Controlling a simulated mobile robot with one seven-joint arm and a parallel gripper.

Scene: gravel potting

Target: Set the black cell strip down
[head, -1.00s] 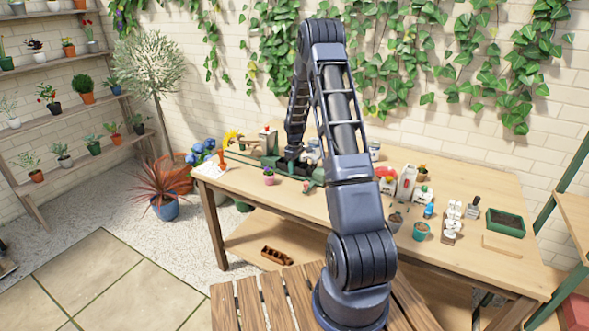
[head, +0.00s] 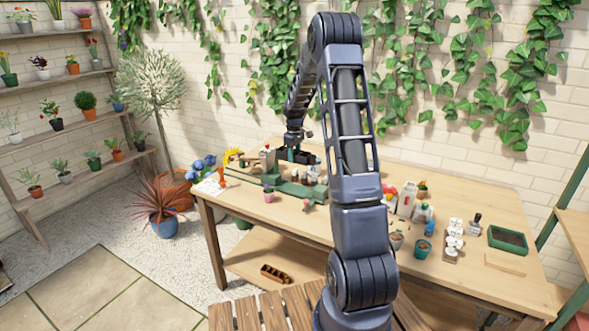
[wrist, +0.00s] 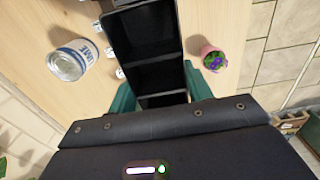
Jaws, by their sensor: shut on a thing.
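The black cell strip (head: 311,160) is held above the back left part of the workbench, over the green stand (head: 300,191). In the wrist view the strip (wrist: 153,76) runs away from my gripper, with its open cells facing the camera. My gripper (head: 291,155) is shut on it. In the wrist view the green fingers (wrist: 160,92) lie on either side of the strip's near end. The strip's underside is hidden, and its far end is cut off by the wrist view's top edge.
A white lime tin (wrist: 70,64) stands left of the strip in the wrist view.

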